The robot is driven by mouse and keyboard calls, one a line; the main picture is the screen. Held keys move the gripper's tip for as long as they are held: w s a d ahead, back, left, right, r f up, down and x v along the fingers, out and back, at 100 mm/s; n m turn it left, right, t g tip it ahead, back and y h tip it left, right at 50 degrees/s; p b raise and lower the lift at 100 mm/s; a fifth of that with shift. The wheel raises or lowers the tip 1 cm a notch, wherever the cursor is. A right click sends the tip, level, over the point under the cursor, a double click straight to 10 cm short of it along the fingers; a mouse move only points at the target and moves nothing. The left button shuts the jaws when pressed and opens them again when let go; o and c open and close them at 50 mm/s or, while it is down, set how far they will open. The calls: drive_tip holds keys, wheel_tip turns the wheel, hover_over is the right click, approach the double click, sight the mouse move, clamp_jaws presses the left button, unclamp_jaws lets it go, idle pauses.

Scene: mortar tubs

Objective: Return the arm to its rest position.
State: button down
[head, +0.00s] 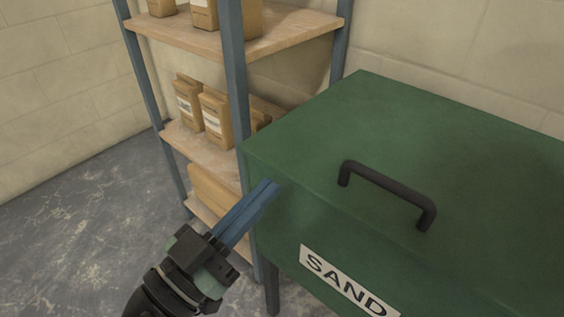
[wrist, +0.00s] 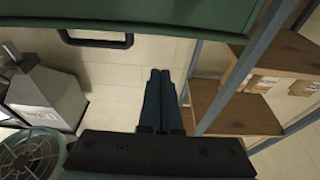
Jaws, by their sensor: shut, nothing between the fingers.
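My gripper (head: 270,187) is shut and empty, its two blue fingers side by side and pointing up and to the right in the head view. The fingertips overlap the left edge of the green sand bin (head: 310,130); I cannot tell whether they touch it. In the wrist view the shut fingers (wrist: 160,75) reach up the middle, with nothing between them and pale wall behind. The bin's green surface (wrist: 140,12) crosses the top of that view. Most of my arm is out of view.
The bin's lid carries a black handle (head: 390,188) and its front a SAND label (head: 345,280). A shelf rack (head: 235,90) with paper bags (head: 215,115) stands behind my gripper. Grey equipment (wrist: 45,98) shows left in the wrist view. Floor (head: 80,220) at left is clear.

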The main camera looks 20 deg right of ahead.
drive_tip(key=v, duration=0.5)
drive_tip(key=w+d+r+n+t+y, duration=0.25)
drive_tip(key=w+r+y, duration=0.2)
drive_tip(key=w, duration=0.25)
wheel_tip(320, 180, up, 11)
drive_tip(key=w+a+n+t+y, duration=0.2)
drive_tip(key=w+n+t+y, duration=0.15)
drive_tip(key=t+y, duration=0.2)
drive_tip(key=s+a+r+n+t+y+p, duration=0.15)
drive_tip(key=s+r+n+t+y, duration=0.35)
drive_tip(key=r, duration=0.6)
drive_tip(key=s+a+r+n+t+y+p, duration=0.1)
drive_tip(key=s+a+r+t+y, duration=0.2)
drive_tip(key=s+r, duration=0.55)
wheel_tip(320, 180, up, 38)
drive_tip(key=w+d+p, duration=0.1)
drive_tip(key=w+p, duration=0.1)
drive_tip(key=p, duration=3.4)
drive_tip(key=shift+f+t, duration=0.2)
drive_tip(key=shift+t, duration=0.1)
drive_tip(key=shift+f, duration=0.1)
